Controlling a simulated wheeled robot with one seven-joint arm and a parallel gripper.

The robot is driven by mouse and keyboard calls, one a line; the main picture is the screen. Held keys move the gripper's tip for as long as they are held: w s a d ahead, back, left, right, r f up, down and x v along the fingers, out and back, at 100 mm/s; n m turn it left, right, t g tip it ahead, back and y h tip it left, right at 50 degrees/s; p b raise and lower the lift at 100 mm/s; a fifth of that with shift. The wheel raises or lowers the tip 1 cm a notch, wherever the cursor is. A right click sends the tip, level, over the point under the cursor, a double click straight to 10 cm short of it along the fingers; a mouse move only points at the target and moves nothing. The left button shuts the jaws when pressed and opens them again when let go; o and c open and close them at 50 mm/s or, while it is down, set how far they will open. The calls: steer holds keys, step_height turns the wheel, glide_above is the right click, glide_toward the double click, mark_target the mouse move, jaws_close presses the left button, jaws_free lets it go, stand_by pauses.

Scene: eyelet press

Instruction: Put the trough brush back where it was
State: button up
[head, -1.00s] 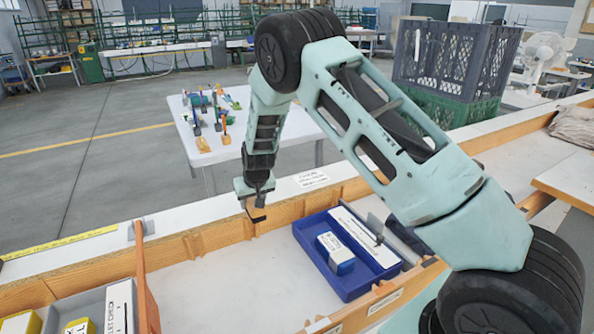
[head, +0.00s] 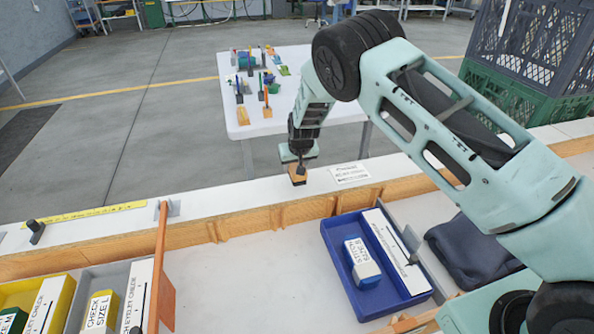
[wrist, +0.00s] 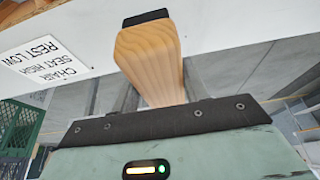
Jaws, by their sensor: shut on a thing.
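My gripper (head: 297,163) is above the white ledge along the back of the bench, left of a printed label. It is shut on the trough brush (head: 298,180), whose tan wooden part shows just below the jaws. In the wrist view the brush (wrist: 151,60) is a pale wooden piece with a black end, sticking out from the jaws over the white surface. My arm reaches in from the right. I cannot tell whether the brush touches the ledge.
The white ledge (head: 235,190) carries the label (head: 350,172), a yellow ruler strip (head: 85,214) and a small black object (head: 36,229). A white table with brushes (head: 235,115) stands beyond.

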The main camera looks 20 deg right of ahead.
steer(key=shift+f+p, duration=0.45)
steer(key=shift+f, duration=1.25)
steer(key=shift+f, duration=0.1)
steer(key=o, duration=1)
steer(key=shift+c, duration=0.2)
